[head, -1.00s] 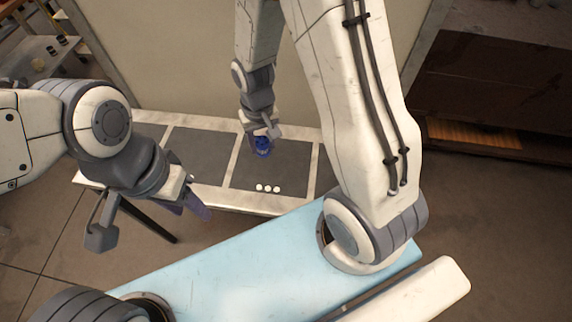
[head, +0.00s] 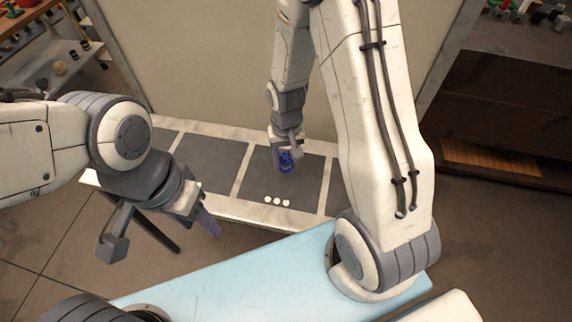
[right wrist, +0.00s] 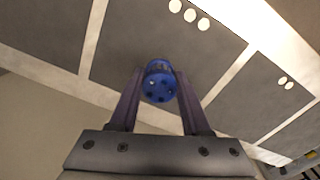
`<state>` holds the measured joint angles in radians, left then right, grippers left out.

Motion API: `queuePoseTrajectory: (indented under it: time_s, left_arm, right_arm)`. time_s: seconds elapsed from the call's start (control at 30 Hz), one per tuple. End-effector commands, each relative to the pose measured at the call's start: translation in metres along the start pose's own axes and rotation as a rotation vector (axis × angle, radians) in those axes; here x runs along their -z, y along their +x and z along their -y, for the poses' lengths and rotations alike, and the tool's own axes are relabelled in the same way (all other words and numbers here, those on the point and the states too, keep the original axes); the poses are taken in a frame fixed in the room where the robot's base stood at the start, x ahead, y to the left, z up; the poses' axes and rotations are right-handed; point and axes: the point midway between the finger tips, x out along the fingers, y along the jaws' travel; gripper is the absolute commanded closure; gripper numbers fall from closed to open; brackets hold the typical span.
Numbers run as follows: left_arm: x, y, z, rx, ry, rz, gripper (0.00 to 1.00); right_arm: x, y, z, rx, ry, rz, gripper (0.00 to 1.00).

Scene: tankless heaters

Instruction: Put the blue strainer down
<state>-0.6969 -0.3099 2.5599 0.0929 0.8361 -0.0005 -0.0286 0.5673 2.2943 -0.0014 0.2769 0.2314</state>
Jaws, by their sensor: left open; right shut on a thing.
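The blue strainer (head: 286,162) is at the tip of my right gripper (head: 281,160), over the dark panel with three white dots on the low bench (head: 235,212). In the right wrist view the strainer (right wrist: 160,84) shows its round, holed face between the two fingers of my right gripper (right wrist: 158,95), which is shut on it. I cannot tell whether the strainer touches the panel. My left gripper (head: 208,222) is open, away to the left in front of the bench, and no object shows in it.
The bench top has several dark panels in a pale frame; white dots (head: 276,202) mark the near edge of one. A pale wall panel (head: 200,70) rises behind it. Shelves stand at the far left (head: 50,65) and right (head: 490,110).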

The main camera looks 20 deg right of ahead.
Motion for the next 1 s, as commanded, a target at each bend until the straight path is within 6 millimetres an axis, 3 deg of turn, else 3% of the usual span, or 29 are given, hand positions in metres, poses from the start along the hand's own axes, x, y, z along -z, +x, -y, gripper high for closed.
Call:
queuePoseTrajectory:
  time_s: [0.17, 0.43, 0.87, 0.9, 0.97, 1.0]
  left_arm:
    - [0.000, -0.002, 0.000, 0.000, 0.000, 0.000, 0.50]
    - [0.000, -0.006, -0.001, 0.000, 0.000, 0.000, 0.50]
    - [0.000, -0.002, 0.000, 0.000, 0.000, 0.000, 0.50]
    - [0.000, -0.003, 0.000, 0.000, 0.000, 0.000, 0.50]
    - [0.000, -0.004, 0.000, 0.000, 0.000, 0.000, 0.50]
    - [0.000, -0.004, 0.000, 0.000, 0.000, 0.000, 0.50]
  right_arm:
    - [0.005, 0.009, 0.007, -0.001, -0.001, 0.002, 1.00]
    - [0.005, 0.043, 0.006, -0.001, 0.001, 0.004, 1.00]
    - [0.005, 0.050, 0.006, 0.000, 0.001, 0.000, 1.00]
    - [0.005, 0.049, 0.006, 0.000, 0.001, 0.000, 0.41]
    - [0.005, 0.049, 0.006, 0.000, 0.001, 0.000, 0.23]
    - [0.005, 0.049, 0.006, 0.000, 0.001, 0.000, 0.23]
